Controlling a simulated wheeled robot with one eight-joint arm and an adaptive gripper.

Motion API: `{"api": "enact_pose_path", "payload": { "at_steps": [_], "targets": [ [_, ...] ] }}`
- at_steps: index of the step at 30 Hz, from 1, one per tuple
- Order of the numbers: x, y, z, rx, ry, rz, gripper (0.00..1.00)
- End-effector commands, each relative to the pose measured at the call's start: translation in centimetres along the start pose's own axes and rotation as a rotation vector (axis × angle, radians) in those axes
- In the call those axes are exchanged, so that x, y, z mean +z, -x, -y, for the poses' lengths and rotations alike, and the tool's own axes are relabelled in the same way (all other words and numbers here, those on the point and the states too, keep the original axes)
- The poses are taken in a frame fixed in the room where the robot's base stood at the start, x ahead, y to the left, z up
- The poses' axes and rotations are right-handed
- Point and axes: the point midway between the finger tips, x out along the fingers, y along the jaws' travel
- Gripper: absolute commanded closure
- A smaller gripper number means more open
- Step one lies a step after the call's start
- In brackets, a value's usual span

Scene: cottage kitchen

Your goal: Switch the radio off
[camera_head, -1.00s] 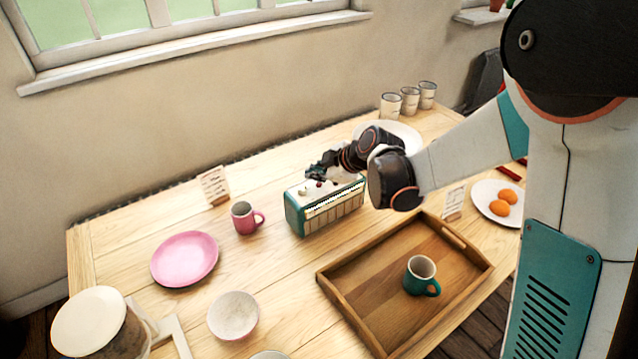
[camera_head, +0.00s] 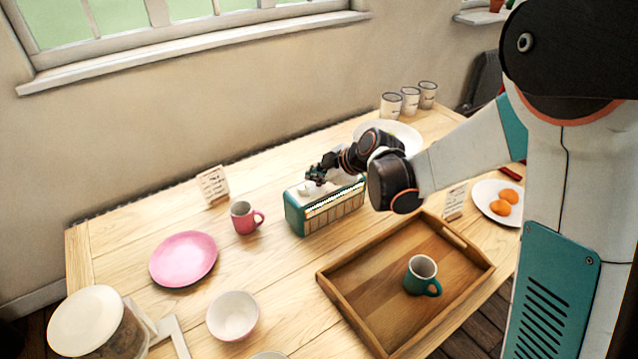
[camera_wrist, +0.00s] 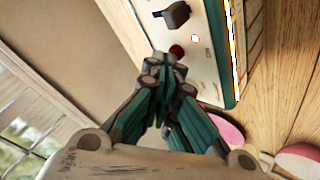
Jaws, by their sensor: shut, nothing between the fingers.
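The radio (camera_head: 296,213) is a teal box with a cream top and a pale ribbed front, standing on the table. In the wrist view its top panel (camera_wrist: 213,60) carries a black knob (camera_wrist: 172,14), a dark red button (camera_wrist: 177,51) and a small bright spot with a red rim (camera_wrist: 195,38). My gripper (camera_head: 315,181) is over the radio's top. In the wrist view my gripper (camera_wrist: 166,68) is shut and empty, its tips right beside the red button. I cannot tell whether they touch it.
A pink mug (camera_head: 243,218) and a pink plate (camera_head: 183,259) are left of the radio. A wooden tray (camera_head: 345,315) with a teal mug (camera_head: 421,277) is in front. A white plate (camera_head: 405,134) and several cups (camera_head: 410,100) stand behind.

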Motion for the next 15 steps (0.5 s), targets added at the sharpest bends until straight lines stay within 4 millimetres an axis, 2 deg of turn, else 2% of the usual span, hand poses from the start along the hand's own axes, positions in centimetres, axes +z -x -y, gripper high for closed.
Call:
{"api": "enact_pose_path", "payload": {
  "at_steps": [15],
  "targets": [
    [-0.19,0.26,-0.20,0.000,0.000,0.000,1.00]
  ]
}}
